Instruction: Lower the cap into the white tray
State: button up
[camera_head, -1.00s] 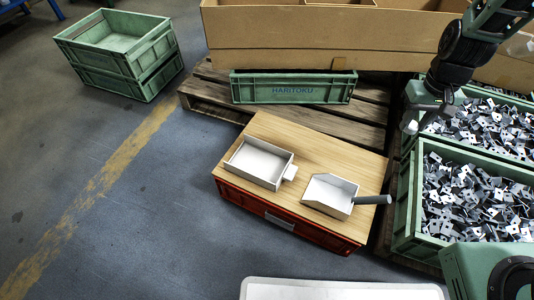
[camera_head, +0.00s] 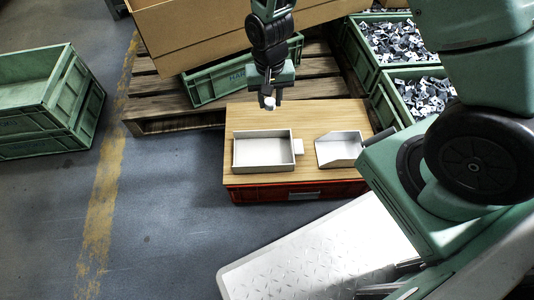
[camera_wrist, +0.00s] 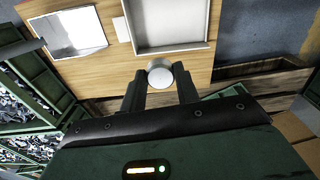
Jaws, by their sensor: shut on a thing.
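The cap (camera_wrist: 160,75) is a small white round piece between my gripper's fingertips (camera_wrist: 160,86) in the wrist view. My gripper (camera_head: 269,101) is shut on it; the cap also shows as a white spot in the head view (camera_head: 269,102). The white tray (camera_head: 235,150) is a shallow open rectangular box on the wooden board, and it looks empty. The gripper holds the cap above the back edge of the board, behind the tray. In the wrist view the tray (camera_wrist: 190,50) is just beyond the cap.
A white scoop (camera_head: 338,151) with a dark handle lies right of the tray on the wooden top (camera_head: 228,125) of a red crate (camera_head: 245,193). Green bins (camera_head: 385,100) of metal parts stand at the back right. A green crate (camera_head: 30,115) stands far left.

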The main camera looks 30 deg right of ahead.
jog(key=s+a+f+m, duration=0.1)
jog(key=a+f, duration=0.1)
jog(key=a, duration=0.1)
jog(key=b, duration=1)
send_over(263, 154)
notch_tip(263, 154, down, 10)
jog(key=shift+f, duration=0.1)
jog(key=shift+f, duration=0.1)
jog(key=shift+f+b, duration=0.9)
jog(key=shift+f, duration=1.1)
jog(key=shift+f+b, duration=1.3)
jog(key=shift+f, duration=1.2)
dwell(0.7)
jog(key=o, duration=1)
jog(key=shift+o, duration=0.2)
